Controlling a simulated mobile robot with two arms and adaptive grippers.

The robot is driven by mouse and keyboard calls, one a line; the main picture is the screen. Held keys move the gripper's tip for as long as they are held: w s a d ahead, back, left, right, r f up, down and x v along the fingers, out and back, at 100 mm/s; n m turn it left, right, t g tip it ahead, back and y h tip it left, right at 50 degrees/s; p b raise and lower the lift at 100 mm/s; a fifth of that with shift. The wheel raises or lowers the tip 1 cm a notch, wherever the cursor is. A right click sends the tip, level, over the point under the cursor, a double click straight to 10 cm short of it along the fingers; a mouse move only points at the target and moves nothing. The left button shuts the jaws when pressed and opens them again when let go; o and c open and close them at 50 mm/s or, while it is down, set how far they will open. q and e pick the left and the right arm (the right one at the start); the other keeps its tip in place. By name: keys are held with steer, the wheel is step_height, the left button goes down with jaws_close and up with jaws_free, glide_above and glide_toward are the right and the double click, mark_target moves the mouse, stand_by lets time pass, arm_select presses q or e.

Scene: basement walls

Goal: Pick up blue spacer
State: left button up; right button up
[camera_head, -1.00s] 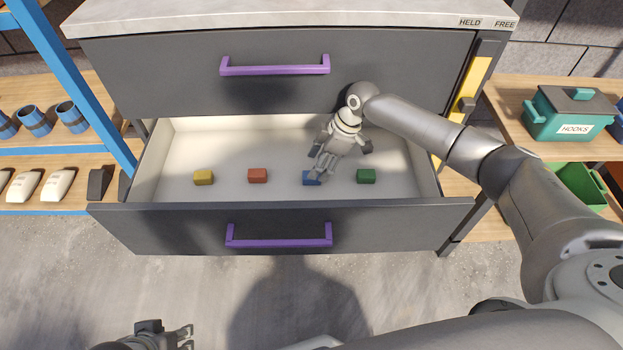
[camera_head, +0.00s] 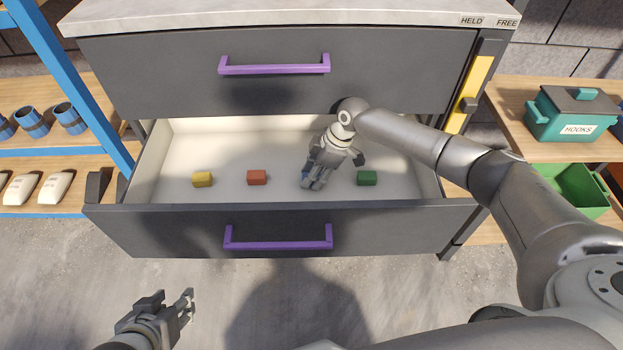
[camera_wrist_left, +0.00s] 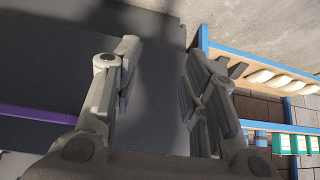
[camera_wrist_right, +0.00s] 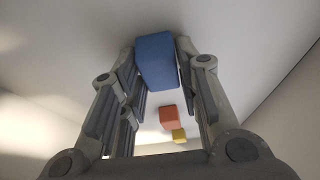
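The blue spacer (camera_wrist_right: 156,62) is a small block on the pale floor of the open drawer (camera_head: 225,150). In the head view only a sliver of it (camera_head: 304,172) shows behind my right gripper (camera_head: 312,184), which points down into the drawer. In the right wrist view the spacer lies between the fingertips of my right gripper (camera_wrist_right: 158,55). The fingers stand apart on either side of it; whether they touch it is hard to tell. My left gripper (camera_head: 184,306) is open and empty, low in front of the drawer unit.
A yellow block (camera_head: 202,179) and a red block (camera_head: 257,177) lie left of my right gripper, a green block (camera_head: 367,178) right of it. The drawer front (camera_head: 165,232) carries a purple handle (camera_head: 278,245). Shelves (camera_head: 55,158) stand left; a teal box (camera_head: 572,114) stands right.

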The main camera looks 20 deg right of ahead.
steer(key=c, duration=0.4)
steer(key=shift+r, duration=0.15)
